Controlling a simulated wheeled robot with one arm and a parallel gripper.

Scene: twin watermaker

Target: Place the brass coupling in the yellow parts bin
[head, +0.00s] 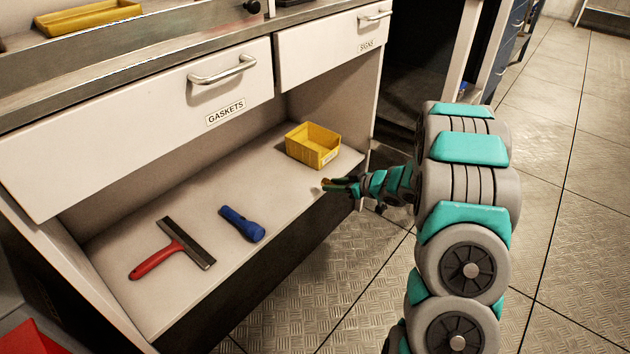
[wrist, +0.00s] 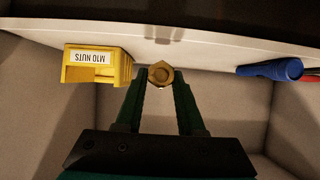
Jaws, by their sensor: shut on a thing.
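My gripper (head: 340,186) is shut on the brass coupling (head: 326,184), just beyond the front edge of the shelf and in front of the yellow parts bin (head: 318,160). In the wrist view the coupling (wrist: 161,74) shows as a hexagonal brass end with a round centre, between the tips of my gripper (wrist: 160,80). The bin stands upright on the shelf, apart from the gripper. In the wrist view the bin (wrist: 119,67) is at the left, upside down, with an "M10 NUTS" label. Its inside is mostly hidden.
A blue flashlight (head: 242,223) and a red-handled squeegee (head: 158,262) lie on the shelf (head: 200,196) to the left. Drawers marked GASKETS (head: 130,130) and SIGNS (head: 330,45) overhang the shelf. A yellow tray (head: 90,17) sits on the counter above.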

